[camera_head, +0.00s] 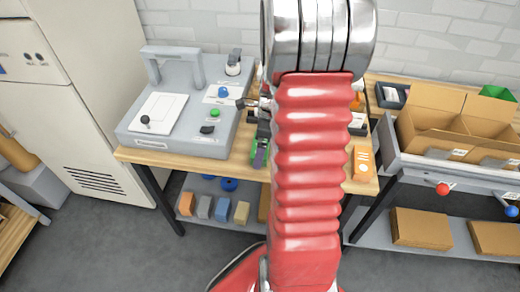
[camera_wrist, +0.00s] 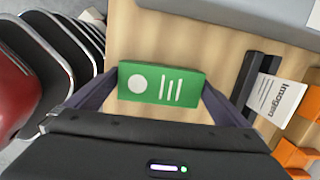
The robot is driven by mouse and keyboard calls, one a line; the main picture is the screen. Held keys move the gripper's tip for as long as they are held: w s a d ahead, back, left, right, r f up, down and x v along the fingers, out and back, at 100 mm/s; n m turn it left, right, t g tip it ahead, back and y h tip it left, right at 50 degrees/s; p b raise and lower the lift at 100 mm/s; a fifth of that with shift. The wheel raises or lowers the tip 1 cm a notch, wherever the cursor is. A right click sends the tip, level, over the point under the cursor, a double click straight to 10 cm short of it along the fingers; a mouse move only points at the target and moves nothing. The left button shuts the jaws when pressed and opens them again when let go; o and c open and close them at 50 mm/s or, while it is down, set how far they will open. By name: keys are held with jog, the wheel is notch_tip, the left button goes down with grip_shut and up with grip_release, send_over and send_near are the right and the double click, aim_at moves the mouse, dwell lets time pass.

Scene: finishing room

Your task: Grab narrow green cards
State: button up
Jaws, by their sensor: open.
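The narrow green cards (camera_wrist: 150,91) lie on the wooden table as one green block with a white circle and three white bars. In the wrist view my gripper (camera_wrist: 163,88) is open, with one dark finger at each short end of the green cards. I cannot tell whether the fingers touch them. In the head view my red arm covers much of the table, and only a bit of green (camera_head: 275,158) shows beside my gripper (camera_head: 261,150).
A grey machine (camera_head: 185,135) with a handle and buttons stands to the left on the table. An orange box (camera_head: 362,164) lies at the right edge. A dark holder with a white "Imogen" card (camera_wrist: 272,98) is right of the green cards. Open cardboard boxes (camera_head: 430,135) stand farther right.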

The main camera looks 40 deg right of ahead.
jog(key=shift+c, duration=0.5)
jog(key=c, duration=0.8)
notch_tip(320, 180, up, 10)
jog(key=shift+r, duration=0.1)
dwell(0.6)
